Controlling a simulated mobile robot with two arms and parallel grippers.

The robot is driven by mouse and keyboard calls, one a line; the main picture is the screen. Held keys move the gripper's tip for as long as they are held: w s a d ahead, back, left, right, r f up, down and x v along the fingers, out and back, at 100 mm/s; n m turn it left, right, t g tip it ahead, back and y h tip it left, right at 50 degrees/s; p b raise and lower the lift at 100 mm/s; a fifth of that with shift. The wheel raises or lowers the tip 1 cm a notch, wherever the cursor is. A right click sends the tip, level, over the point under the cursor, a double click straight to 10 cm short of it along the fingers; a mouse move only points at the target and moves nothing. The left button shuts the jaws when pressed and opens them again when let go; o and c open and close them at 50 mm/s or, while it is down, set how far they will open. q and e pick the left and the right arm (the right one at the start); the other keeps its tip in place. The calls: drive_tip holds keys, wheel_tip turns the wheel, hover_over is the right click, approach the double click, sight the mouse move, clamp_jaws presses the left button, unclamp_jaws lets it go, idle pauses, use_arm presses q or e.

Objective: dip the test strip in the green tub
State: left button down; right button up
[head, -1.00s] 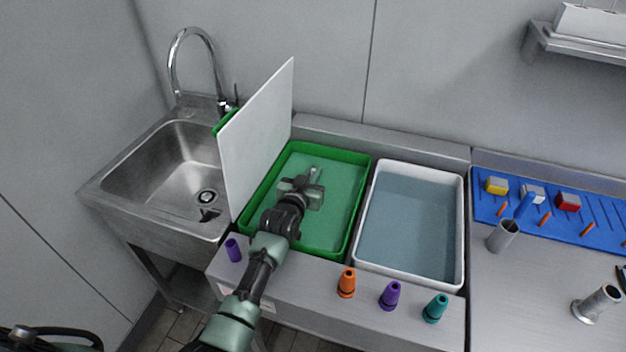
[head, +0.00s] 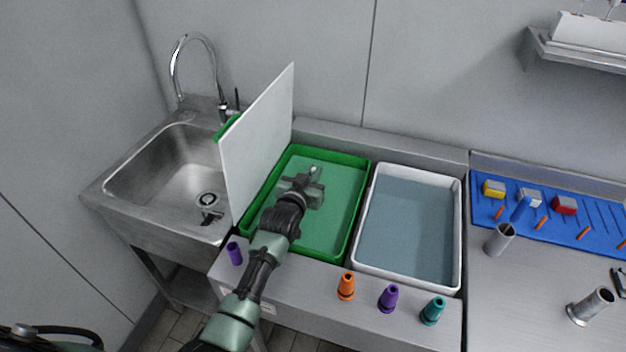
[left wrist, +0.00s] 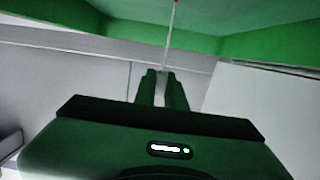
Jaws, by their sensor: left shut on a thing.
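The green tub (head: 354,226) stands in the middle of the counter with green liquid in it. My left gripper (head: 313,173) is over the liquid, toward the tub's back half. In the left wrist view, my left gripper (left wrist: 163,74) is shut on a thin pale test strip (left wrist: 169,38). The strip reaches out past the fingers toward the tub floor and has a red mark near the top edge of that view. In the head view the gripper mostly hides the strip. I cannot tell whether its tip touches the liquid. My right gripper is not in view.
A white upright panel (head: 260,140) stands between the sink (head: 150,165) and the green tub. A white tub (head: 457,240) of bluish liquid is right of it.

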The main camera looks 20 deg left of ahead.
use_arm(q)
drive_tip(key=shift+r+p, duration=4)
drive_tip(key=shift+r, duration=0.6)
drive_tip(key=shift+r, duration=0.1)
wheel_tip(320, 180, up, 4)
drive_tip(key=p, duration=0.4)
